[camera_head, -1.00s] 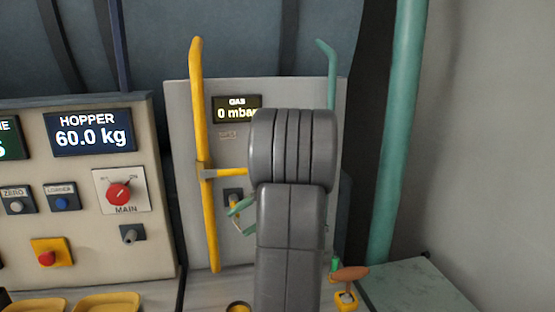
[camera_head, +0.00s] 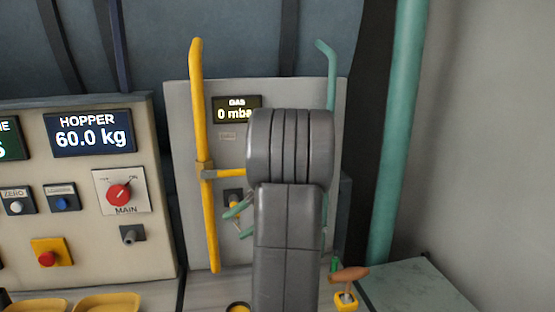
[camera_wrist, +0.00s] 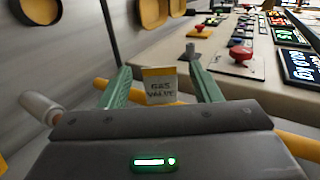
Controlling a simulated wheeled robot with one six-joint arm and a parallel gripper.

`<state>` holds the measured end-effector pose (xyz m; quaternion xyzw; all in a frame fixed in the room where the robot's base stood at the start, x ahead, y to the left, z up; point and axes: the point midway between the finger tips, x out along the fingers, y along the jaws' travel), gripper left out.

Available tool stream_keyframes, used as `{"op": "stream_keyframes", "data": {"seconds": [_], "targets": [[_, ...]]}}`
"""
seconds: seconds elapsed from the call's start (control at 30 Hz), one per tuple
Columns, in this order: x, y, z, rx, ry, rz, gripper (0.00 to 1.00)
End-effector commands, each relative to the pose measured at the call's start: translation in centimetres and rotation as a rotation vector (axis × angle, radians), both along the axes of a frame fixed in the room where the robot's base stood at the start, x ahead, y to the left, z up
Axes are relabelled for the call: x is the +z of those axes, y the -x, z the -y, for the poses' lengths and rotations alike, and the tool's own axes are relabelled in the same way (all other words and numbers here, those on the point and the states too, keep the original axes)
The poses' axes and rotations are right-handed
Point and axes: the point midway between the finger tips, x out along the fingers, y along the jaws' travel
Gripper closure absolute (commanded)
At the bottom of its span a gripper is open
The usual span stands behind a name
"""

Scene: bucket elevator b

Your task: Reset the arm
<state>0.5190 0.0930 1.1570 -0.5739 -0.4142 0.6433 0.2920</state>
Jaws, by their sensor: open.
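My gripper (camera_wrist: 160,85) is open in the wrist view, its two green fingers apart. Parts of my green gripper (camera_head: 238,210) show at the arm's left, beside the yellow pipe (camera_head: 197,110). Nothing is seen held.
The control panel (camera_head: 85,215) at the left has a HOPPER display reading 60.0 kg, a red MAIN knob (camera_head: 119,194) and a red button (camera_head: 46,258). A green pipe (camera_head: 398,130) rises at the right. An orange-brown handle (camera_head: 349,274) stands near my arm.

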Motion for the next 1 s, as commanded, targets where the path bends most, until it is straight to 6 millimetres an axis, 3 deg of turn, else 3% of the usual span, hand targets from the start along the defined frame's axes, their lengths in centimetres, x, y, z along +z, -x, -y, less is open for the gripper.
{"op": "stream_keyframes", "data": {"seconds": [0.17, 0.5, 1.0], "targets": [[-1.7, 0.9, -3.0, 0.003, 0.002, -0.003, 0.43], [-1.7, 5.3, -1.7, -0.002, 0.001, 0.001, 0.43], [-1.6, 5.9, -1.6, 0.000, 0.000, 0.000, 0.43]]}}
